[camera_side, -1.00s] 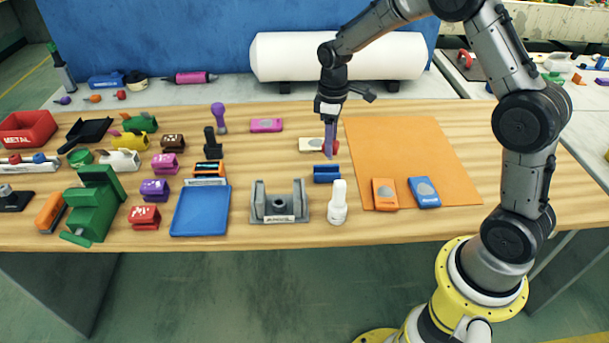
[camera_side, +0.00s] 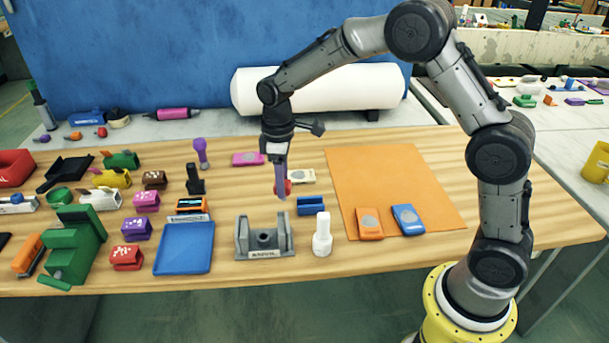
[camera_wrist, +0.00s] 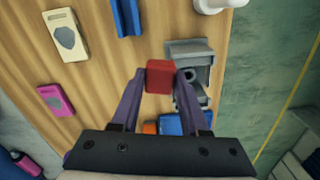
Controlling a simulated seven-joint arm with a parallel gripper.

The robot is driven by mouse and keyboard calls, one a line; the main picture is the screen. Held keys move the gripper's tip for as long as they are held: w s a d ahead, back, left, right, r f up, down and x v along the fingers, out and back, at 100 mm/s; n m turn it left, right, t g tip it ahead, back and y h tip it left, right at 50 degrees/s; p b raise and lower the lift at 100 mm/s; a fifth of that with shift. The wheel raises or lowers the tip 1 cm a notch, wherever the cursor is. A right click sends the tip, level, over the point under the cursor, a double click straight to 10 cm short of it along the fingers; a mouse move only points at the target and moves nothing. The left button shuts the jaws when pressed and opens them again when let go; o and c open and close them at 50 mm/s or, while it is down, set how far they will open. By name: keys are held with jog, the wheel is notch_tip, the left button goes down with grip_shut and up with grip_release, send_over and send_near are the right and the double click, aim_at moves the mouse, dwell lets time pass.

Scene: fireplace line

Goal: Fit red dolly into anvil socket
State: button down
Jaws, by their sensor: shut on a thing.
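The red dolly (camera_wrist: 160,77) is between the two fingertips of my gripper (camera_wrist: 158,80) in the wrist view. In the side view my gripper (camera_side: 281,190) points down and is shut on the red dolly (camera_side: 288,187), which is partly hidden by the fingers. The grey anvil (camera_side: 264,240) stands at the table's front, below and slightly left of the gripper in the picture. Its round socket shows between two upright side walls. In the wrist view the anvil (camera_wrist: 190,48) lies beyond the dolly, to the upper right. The dolly is apart from the anvil.
A blue block (camera_side: 311,206) and a white bottle (camera_side: 322,236) stand right of the anvil. A blue tray (camera_side: 184,248) lies left of it. A cream block (camera_side: 302,176) and a pink block (camera_side: 248,159) lie behind. An orange mat (camera_side: 390,180) is at right.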

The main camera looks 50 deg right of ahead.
jog(key=a+r+n, duration=0.1)
jog(key=a+n, duration=0.1)
jog(key=a, duration=0.5)
jog(key=shift+a, duration=0.4)
jog(key=shift+s, duration=0.1)
jog(key=shift+f, duration=2.75)
jog(key=shift+f, duration=1.75)
jog(key=shift+c, duration=1.7)
grip_release()
jog(key=shift+r, duration=2.45)
